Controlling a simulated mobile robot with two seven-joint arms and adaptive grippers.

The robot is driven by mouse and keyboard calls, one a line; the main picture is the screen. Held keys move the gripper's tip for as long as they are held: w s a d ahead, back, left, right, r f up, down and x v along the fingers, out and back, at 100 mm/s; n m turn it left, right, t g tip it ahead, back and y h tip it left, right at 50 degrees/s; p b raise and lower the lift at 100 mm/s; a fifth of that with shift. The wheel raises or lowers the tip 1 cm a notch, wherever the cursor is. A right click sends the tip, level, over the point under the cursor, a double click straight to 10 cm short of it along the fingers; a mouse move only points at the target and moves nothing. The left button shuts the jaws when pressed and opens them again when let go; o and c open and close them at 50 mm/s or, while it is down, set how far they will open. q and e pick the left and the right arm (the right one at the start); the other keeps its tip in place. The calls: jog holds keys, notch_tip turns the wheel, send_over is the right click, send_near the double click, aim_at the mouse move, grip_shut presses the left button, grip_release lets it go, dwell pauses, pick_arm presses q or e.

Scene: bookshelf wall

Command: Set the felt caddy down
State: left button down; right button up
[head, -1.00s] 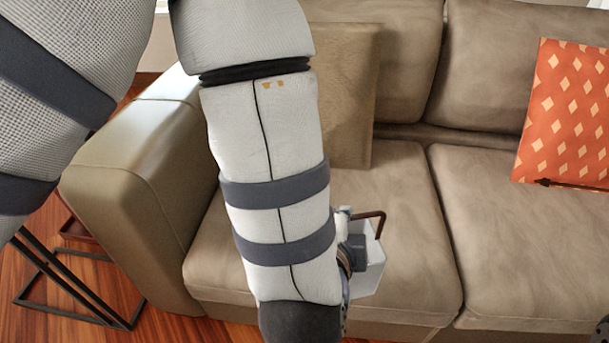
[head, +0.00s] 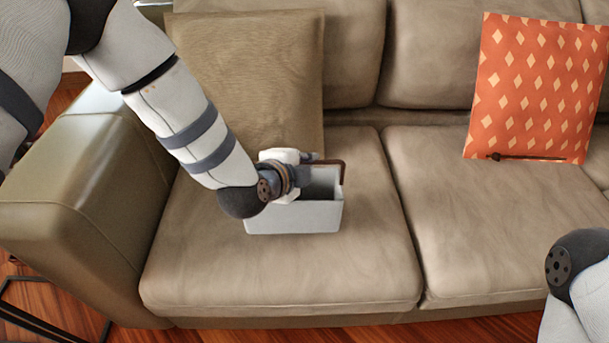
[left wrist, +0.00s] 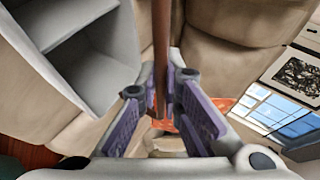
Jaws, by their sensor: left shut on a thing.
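The felt caddy (head: 295,219) is a light grey open box with a brown handle (head: 343,172). It is upright over the left seat cushion of the sofa (head: 375,255); I cannot tell whether its base touches the cushion. My left gripper (head: 312,158) is at the top of the caddy, shut on the handle, and my wrist hides part of the box. In the left wrist view the handle (left wrist: 161,45) runs between the purple finger pads, and the caddy (left wrist: 92,62) shows a divider inside. My right gripper is out of view.
A tan back pillow (head: 250,75) stands behind the caddy, and the sofa's armrest (head: 85,195) is to the left. An orange patterned pillow (head: 535,85) with a thin dark stick (head: 525,157) at its foot is at the right. The right seat cushion's front is clear.

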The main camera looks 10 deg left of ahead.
aim_at(318, 208)
pick_arm(q)
jog(key=f, duration=0.4)
jog(key=shift+w+a+b, duration=0.1)
jog(key=shift+w+b, duration=0.25)
jog(key=shift+b, duration=0.05)
jog(key=c, duration=1.8)
grip_release()
jog(key=shift+o, duration=0.2)
